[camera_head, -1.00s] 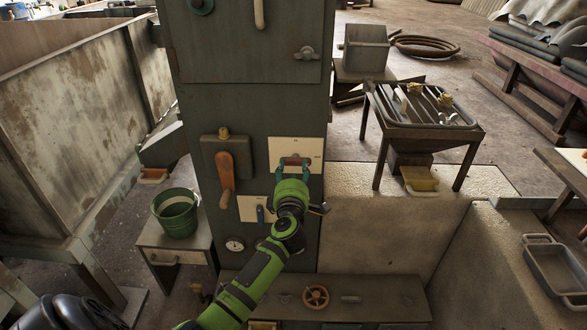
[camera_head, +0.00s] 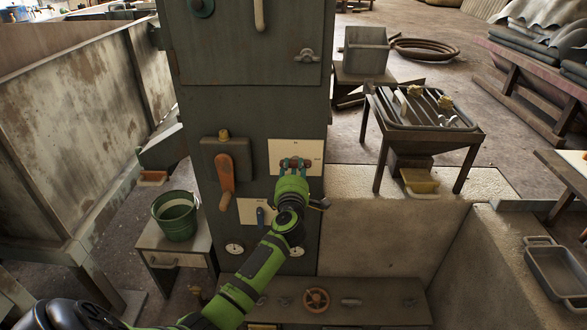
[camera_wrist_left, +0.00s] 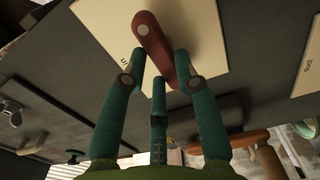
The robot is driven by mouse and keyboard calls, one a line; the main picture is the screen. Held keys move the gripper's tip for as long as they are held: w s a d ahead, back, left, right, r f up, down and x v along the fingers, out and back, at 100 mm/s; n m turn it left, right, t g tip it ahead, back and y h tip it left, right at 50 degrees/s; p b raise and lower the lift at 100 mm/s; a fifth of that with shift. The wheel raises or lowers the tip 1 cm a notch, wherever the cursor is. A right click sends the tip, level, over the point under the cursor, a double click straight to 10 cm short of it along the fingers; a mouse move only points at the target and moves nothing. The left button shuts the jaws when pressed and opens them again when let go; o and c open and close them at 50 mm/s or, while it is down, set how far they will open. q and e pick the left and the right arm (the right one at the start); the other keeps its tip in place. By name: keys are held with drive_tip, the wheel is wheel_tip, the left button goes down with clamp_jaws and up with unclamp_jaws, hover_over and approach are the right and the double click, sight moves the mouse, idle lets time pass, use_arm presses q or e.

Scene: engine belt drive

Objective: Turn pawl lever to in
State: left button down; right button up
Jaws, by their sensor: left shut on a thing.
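The pawl lever is a short red lever on a white plate (camera_head: 312,148) on the front of the dark cabinet. In the left wrist view the red lever (camera_wrist_left: 152,38) runs at a slant across the plate, with a pale round spot near one end. My left gripper (camera_head: 295,163) is shut on the lever, with teal fingers on either side of it. In the left wrist view the fingertips of my left gripper (camera_wrist_left: 162,62) flank the lever's lower part. The fingers partly hide the lever in the head view. My right gripper is not in view.
An orange-handled lever (camera_head: 226,172) hangs left of the plate. A green bucket (camera_head: 178,226) stands on a small table at left. A stone ledge (camera_head: 370,215) is at right.

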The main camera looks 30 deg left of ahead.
use_arm(q)
drive_tip(key=n+p, duration=0.1)
drive_tip(key=n, duration=0.6)
drive_tip(key=shift+a+f+n+p, duration=0.1)
drive_tip(key=shift+f+n+p, duration=0.1)
drive_tip(key=shift+n+p, duration=0.1)
drive_tip(key=n, duration=0.5)
drive_tip(key=shift+f, duration=0.2)
drive_tip(key=n, duration=0.5)
drive_tip(key=shift+f, duration=0.1)
drive_tip(key=c, duration=0.9)
unclamp_jaws()
drive_tip(key=shift+c, duration=0.2)
drive_tip(key=v, duration=0.7)
drive_tip(key=shift+s, duration=0.25)
